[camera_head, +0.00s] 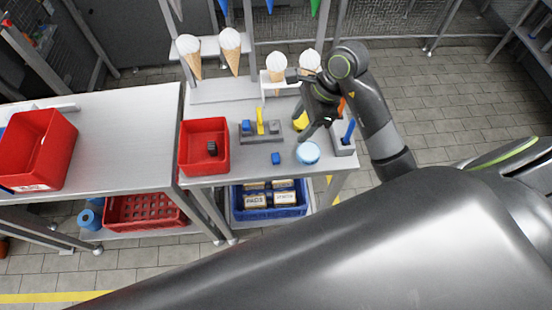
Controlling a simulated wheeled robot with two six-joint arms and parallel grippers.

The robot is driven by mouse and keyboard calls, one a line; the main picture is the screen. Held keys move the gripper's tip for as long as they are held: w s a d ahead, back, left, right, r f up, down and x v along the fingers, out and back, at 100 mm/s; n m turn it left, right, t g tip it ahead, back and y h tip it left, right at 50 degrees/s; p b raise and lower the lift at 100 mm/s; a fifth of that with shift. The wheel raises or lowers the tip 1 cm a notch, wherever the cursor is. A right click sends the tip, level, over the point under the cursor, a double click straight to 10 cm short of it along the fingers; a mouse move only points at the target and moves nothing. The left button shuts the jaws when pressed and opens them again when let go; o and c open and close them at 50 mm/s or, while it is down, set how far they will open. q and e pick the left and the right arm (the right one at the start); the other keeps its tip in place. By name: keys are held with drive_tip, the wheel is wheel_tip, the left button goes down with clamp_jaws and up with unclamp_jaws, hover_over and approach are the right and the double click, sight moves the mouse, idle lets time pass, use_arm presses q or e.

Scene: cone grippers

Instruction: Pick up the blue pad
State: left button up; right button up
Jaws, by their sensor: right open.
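A small blue block (276,158), which looks like the blue pad, lies on the grey table (240,172) near its front edge. My right gripper (303,122) is above the right part of the table, fingers pointing down and to the left. It is open, behind and to the right of the blue pad and apart from it. A yellow object (300,119) shows by its fingers; I cannot tell how far below them it lies. My left gripper is not in view.
A red bin (205,132) with a dark piece inside stands left of the pad. A grey fixture (246,136) with a yellow upright part is behind it. A round white and light-blue item (307,153) lies to the right.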

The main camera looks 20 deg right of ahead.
drive_tip(key=b, duration=0.6)
hover_over(276, 157)
drive_tip(key=d, duration=0.2)
drive_tip(key=f, duration=0.9)
drive_tip(key=shift+s+d+f, duration=0.1)
drive_tip(key=shift+s+f, duration=0.1)
drive_tip(key=shift+s, duration=0.05)
drive_tip(key=shift+p+x, duration=0.55)
drive_tip(key=shift+x, duration=1.8)
drive_tip(key=shift+d, duration=0.1)
drive_tip(key=shift+c, duration=0.2)
drive_tip(key=c, duration=1)
